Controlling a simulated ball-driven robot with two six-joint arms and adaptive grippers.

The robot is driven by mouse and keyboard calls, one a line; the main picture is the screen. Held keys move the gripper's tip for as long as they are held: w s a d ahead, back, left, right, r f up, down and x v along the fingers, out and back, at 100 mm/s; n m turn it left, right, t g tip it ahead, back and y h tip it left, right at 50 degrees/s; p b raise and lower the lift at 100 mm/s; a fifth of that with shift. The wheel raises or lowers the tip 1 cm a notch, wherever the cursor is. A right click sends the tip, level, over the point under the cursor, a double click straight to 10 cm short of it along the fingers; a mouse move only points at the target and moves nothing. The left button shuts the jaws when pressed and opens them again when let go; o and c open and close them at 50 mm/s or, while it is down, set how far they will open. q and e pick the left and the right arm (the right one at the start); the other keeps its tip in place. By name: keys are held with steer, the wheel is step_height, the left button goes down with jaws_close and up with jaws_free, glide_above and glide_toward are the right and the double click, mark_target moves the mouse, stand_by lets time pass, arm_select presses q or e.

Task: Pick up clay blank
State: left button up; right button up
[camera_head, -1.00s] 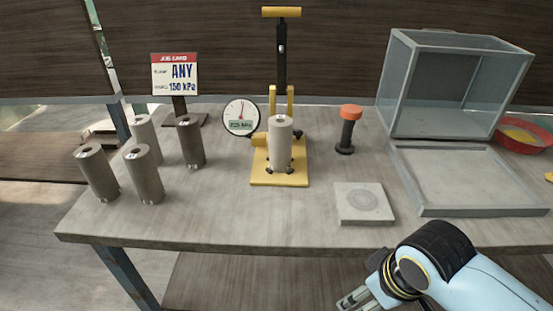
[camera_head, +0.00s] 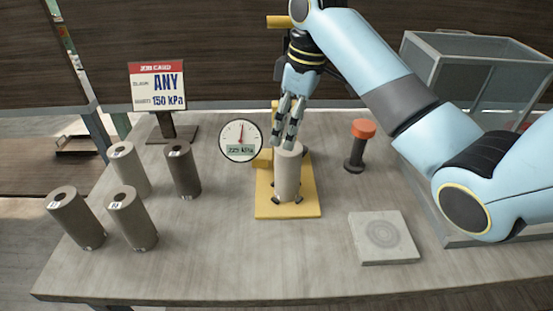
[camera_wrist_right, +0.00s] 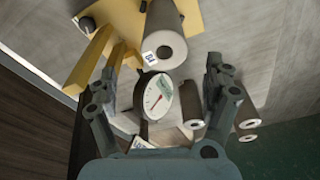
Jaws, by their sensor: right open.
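A grey-beige cylindrical clay blank (camera_head: 287,178) stands upright on the yellow press base (camera_head: 312,208). Several similar cylinders stand on the table at the left: a lighter one (camera_head: 128,168), a darker one (camera_head: 183,170) and two in front (camera_head: 75,216), (camera_head: 132,218). My right gripper (camera_head: 284,138) is open and points down at the top of the blank on the press. In the right wrist view the blank (camera_wrist_right: 165,38) shows beyond the two spread fingers, with a label on its end. Whether a finger touches it, I cannot tell. My left gripper is out of view.
A round gauge (camera_head: 240,140) reading about 225 kPa stands left of the press. A job card (camera_head: 157,87) shows ANY and 150 kPa. A red-topped black post (camera_head: 357,145), a flat square slab (camera_head: 383,237) and a clear-sided case (camera_head: 470,65) are at the right. The front table is clear.

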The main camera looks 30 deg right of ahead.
mark_target(285, 162)
steer(key=shift+f, duration=0.15)
steer(key=f, duration=0.3)
steer(key=shift+a+f, duration=0.2)
steer(key=shift+f, duration=0.15)
steer(key=shift+w+f, duration=0.15)
steer(key=shift+f, duration=0.2)
steer(key=f, duration=0.4)
steer(key=shift+a+f+p, duration=0.15)
steer(key=shift+a+p, duration=0.15)
steer(key=shift+p, duration=0.05)
steer(key=shift+w+f, duration=0.1)
steer(key=shift+f, duration=0.4)
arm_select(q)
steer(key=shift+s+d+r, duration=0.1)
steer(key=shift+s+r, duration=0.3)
arm_select(e)
steer(key=c, duration=1.6)
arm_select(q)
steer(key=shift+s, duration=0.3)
arm_select(e)
jaws_close()
